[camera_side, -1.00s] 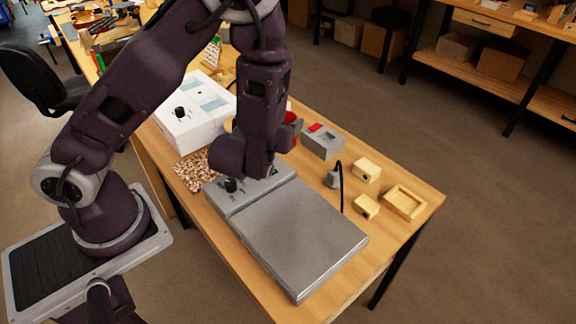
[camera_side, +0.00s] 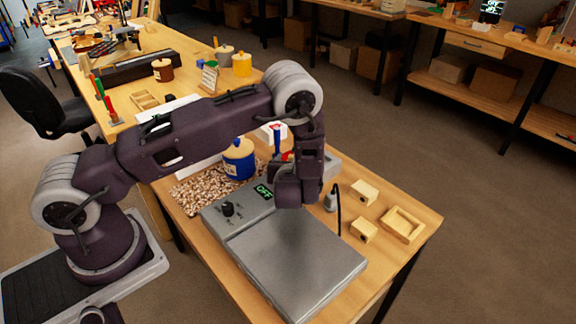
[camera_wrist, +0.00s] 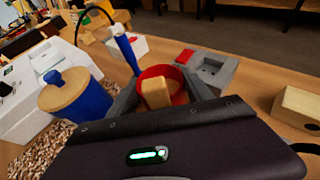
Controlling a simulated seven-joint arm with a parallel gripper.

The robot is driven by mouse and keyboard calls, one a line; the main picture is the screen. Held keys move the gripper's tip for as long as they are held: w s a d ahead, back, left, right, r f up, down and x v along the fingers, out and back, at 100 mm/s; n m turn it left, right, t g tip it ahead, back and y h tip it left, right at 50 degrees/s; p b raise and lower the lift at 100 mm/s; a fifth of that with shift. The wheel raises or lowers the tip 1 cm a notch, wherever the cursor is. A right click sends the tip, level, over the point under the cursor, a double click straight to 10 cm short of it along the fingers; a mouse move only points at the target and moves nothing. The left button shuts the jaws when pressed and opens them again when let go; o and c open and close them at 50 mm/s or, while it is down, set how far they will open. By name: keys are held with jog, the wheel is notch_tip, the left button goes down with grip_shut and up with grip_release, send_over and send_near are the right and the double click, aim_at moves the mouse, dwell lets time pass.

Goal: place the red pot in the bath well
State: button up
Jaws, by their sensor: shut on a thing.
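The red pot (camera_wrist: 178,76) is between the fingers of my gripper (camera_wrist: 160,88) in the wrist view, and the gripper is shut on it. A tan wooden piece shows at the pot's mouth. In the side view my gripper (camera_side: 298,188) is over the back right of a grey flat-topped device (camera_side: 295,260), and the pot is almost wholly hidden behind the arm. A white box (camera_side: 198,168) is mostly hidden behind my arm; its pale-blue-edged opening shows at the left of the wrist view. I cannot tell for sure which opening is the bath well.
A blue pot with a wooden lid (camera_side: 238,160) stands by brown-and-white pebbles (camera_side: 205,188). A grey block with a red patch (camera_wrist: 207,68) is behind the red pot. Wooden blocks (camera_side: 364,230) and a shallow wooden tray (camera_side: 402,224) are at the right. A black cable stands near my gripper.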

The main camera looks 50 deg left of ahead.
jog(key=shift+f, duration=0.75)
jog(key=shift+f, duration=0.1)
jog(key=o, duration=1.5)
jog(key=shift+c, duration=0.2)
